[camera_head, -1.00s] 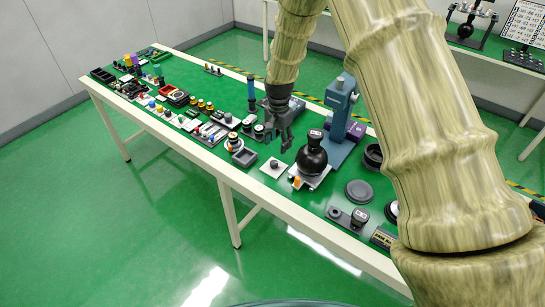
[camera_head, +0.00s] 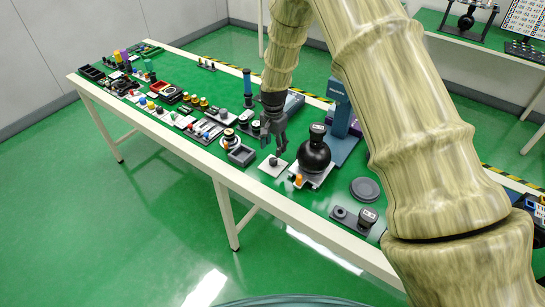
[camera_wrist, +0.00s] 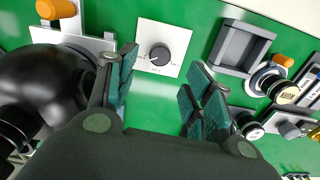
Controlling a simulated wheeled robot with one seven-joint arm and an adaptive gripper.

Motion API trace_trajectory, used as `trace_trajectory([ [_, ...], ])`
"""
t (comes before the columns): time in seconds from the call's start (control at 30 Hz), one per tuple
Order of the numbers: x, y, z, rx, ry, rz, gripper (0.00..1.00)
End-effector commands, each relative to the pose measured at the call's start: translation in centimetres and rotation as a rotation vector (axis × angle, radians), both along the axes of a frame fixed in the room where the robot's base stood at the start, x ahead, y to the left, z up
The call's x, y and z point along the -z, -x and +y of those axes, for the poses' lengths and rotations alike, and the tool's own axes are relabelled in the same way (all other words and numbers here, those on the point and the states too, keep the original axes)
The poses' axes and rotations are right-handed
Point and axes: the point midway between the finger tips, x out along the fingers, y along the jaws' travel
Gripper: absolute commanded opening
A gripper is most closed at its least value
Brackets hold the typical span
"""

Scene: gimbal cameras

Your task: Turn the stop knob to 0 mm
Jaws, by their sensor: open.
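The knob (camera_wrist: 160,55) is a dark round dial with a light pointer mark, on a white square plate (camera_wrist: 176,72) with small print around it. In the head view the knob (camera_head: 273,161) and its plate (camera_head: 268,170) lie near the table's front edge. My gripper (camera_head: 275,143) is above the table, just behind the knob. In the wrist view my gripper (camera_wrist: 160,88) is open, its two finger pairs spread on either side of a bare green strip below the plate. Nothing is between the fingers. The print is too small to read.
A black round flask-like object (camera_head: 314,154) on a white base stands close right of the plate, with an orange part (camera_wrist: 56,9) beside it. A grey open tray (camera_wrist: 238,48) lies on the other side. Several small devices crowd the green table.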

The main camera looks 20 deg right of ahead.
Motion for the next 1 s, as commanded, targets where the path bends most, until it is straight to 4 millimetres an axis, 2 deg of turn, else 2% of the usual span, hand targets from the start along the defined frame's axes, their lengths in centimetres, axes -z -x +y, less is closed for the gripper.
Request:
trace_trajectory([
  [0.5, 5.8, 0.0, 0.2, -0.003, -0.001, 0.001, 0.51],
  [0.73, 6.9, -0.1, 0.3, -0.003, -0.001, -0.001, 0.51],
  [1.0, 7.1, -0.1, 0.3, -0.003, -0.001, -0.002, 0.51],
])
